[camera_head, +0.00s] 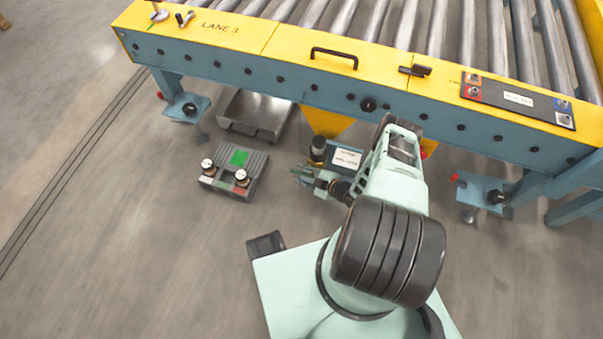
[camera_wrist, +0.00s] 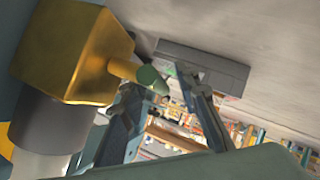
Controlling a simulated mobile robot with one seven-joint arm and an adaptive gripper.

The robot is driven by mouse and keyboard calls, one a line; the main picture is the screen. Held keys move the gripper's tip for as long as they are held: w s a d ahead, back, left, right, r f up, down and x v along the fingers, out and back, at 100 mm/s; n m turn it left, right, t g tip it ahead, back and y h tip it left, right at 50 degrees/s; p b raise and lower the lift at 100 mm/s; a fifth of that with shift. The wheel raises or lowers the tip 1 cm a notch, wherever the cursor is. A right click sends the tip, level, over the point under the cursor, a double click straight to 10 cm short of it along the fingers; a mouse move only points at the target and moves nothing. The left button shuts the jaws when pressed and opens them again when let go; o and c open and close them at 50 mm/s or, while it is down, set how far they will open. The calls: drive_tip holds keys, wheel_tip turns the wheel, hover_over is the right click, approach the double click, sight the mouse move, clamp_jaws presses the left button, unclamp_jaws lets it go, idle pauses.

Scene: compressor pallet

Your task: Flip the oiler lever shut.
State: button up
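In the wrist view a brass block (camera_wrist: 75,50) sits on a dark grey cylinder (camera_wrist: 52,125); I take this to be the oiler. A short brass stem with a green tip (camera_wrist: 150,77), which looks like its lever, sticks out to the right. My gripper (camera_wrist: 160,84) is open, with one finger on each side near the green tip. I cannot tell whether either finger touches it. In the head view my gripper (camera_head: 316,179) is low beside the dark cylinder (camera_head: 318,148) below the conveyor frame. My arm hides part of this area.
A grey control box (camera_head: 233,170) with knobs and a green panel stands on the floor to the left. A metal tray (camera_head: 255,114) lies behind it. A white label plate (camera_head: 346,158) is close to my gripper. The blue conveyor beam (camera_head: 280,84) runs above.

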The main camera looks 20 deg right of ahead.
sight(301, 173)
drive_tip(key=shift+w, duration=0.1)
drive_tip(key=shift+r, duration=5)
